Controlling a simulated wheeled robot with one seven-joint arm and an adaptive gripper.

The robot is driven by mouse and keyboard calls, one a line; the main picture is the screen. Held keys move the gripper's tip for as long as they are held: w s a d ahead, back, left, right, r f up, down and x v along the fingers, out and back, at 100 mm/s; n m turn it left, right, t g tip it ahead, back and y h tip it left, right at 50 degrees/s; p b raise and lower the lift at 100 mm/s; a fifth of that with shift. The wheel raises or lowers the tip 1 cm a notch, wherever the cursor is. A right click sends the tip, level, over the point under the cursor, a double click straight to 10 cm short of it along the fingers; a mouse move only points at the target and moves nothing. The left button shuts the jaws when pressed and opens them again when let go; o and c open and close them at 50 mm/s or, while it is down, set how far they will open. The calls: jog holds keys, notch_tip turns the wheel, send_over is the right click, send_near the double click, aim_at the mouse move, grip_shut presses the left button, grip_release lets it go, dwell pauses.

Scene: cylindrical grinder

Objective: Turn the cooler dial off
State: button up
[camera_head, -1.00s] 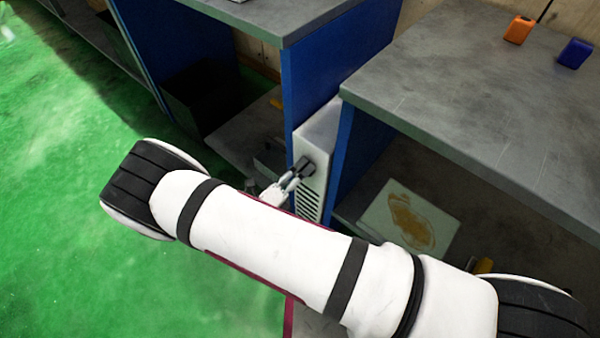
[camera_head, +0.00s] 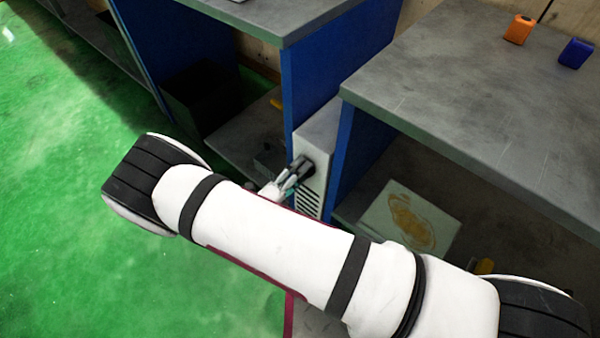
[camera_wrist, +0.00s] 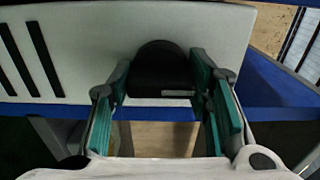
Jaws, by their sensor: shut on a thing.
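The cooler (camera_head: 317,138) is a narrow white box with dark vent slots, standing between two blue-sided benches. Its dial (camera_wrist: 161,70) is a black round knob with a pale mark on its near face, seen in the wrist view on the white panel. My gripper (camera_wrist: 162,88) has its two green-padded fingers on either side of the dial, shut on it. In the head view my gripper (camera_head: 301,168) reaches the upper front of the cooler, and the dial is mostly hidden there by the fingers.
A grey-topped bench (camera_head: 470,90) stands at the right, with an orange container (camera_head: 518,29) and a blue container (camera_head: 575,52) on it. Another bench (camera_head: 285,18) is at the left with a black bin (camera_head: 203,98) below. Open green floor (camera_head: 60,200) lies left.

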jog(key=o, duration=1.1)
jog(key=shift+o, duration=0.2)
jog(key=shift+s+a, duration=0.1)
jog(key=shift+a, duration=0.05)
jog(key=v, duration=1.1)
jog(key=shift+s+a, duration=0.25)
jog(key=shift+s, duration=0.1)
jog(key=shift+s+f, duration=0.1)
